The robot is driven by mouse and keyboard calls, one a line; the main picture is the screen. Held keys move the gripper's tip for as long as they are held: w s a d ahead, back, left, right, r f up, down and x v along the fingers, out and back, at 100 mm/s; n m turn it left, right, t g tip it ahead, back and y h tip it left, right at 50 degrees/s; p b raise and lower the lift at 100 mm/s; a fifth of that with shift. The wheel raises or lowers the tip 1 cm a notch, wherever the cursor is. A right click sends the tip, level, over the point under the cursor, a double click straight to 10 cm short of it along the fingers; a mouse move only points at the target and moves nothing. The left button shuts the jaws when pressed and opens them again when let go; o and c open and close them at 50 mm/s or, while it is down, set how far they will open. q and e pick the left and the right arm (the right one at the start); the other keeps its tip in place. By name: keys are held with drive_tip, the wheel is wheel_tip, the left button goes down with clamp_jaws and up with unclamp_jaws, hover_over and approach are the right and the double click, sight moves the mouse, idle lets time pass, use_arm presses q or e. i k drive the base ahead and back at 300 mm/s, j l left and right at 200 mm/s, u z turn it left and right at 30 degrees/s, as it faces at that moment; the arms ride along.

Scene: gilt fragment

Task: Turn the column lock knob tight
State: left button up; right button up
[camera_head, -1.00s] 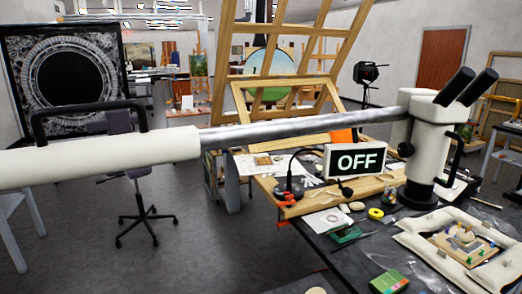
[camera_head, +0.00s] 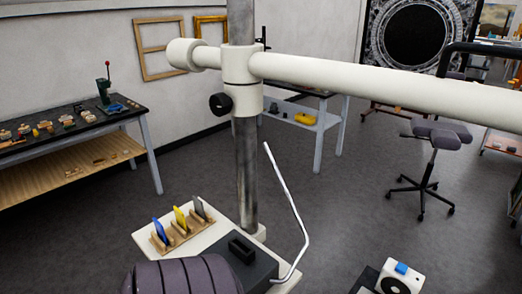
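The column lock knob (camera_head: 219,103) is a small black knob on the left side of the white clamp collar (camera_head: 243,82). The collar sits around an upright grey metal column (camera_head: 246,175). A long white boom (camera_head: 370,85) passes through the clamp's level and runs to the right edge. Its rounded white end (camera_head: 186,55) sticks out left of the column. I cannot tell from this view whether the knob is tight or loose. Neither of my grippers is in view, and nothing touches the knob.
A white base (camera_head: 150,240) stands at the column's foot, with a wooden rack (camera_head: 181,236) of coloured cards and a bent light rod (camera_head: 292,205). A dark padded thing (camera_head: 180,277) is at the bottom edge. A workbench (camera_head: 75,135) stands left, a stool (camera_head: 436,140) right. Floor between is clear.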

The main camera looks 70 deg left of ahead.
sight(221, 103)
drive_tip(key=k+j+u, duration=0.1)
drive_tip(key=k+u, duration=0.2)
drive_tip(key=u, duration=0.15)
drive_tip(key=k+j+u, duration=0.15)
drive_tip(key=u, duration=0.3)
drive_tip(key=k+u, duration=0.1)
drive_tip(key=u, duration=0.75)
